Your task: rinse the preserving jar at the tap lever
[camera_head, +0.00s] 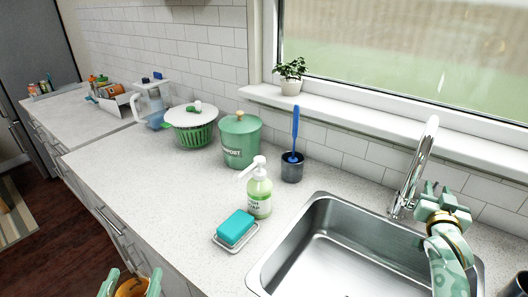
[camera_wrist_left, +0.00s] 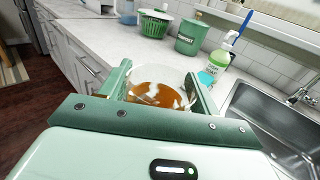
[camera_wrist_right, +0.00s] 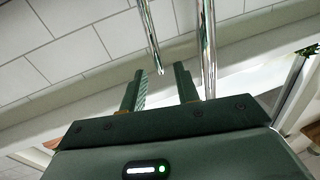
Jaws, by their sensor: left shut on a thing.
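The preserving jar (camera_head: 131,288) is at the bottom left of the head view, cut by the frame edge. In the left wrist view the jar (camera_wrist_left: 158,92) is clear, with brown residue and pale patches inside. My left gripper (camera_head: 136,280) is shut on it, one finger on each side, in front of the counter. The chrome tap (camera_head: 416,165) stands behind the sink. My right gripper (camera_head: 432,193) is beside it, its fingers apart and empty in the right wrist view (camera_wrist_right: 160,80). A thin chrome rod ends near the fingertips there. I cannot tell whether it is the lever.
The steel sink (camera_head: 335,235) is empty. Left of it are a soap bottle (camera_head: 259,195), a teal sponge (camera_head: 236,227) on a dish, a brush in a dark cup (camera_head: 292,168) and a green compost bin (camera_head: 240,142). The counter's front left part is clear.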

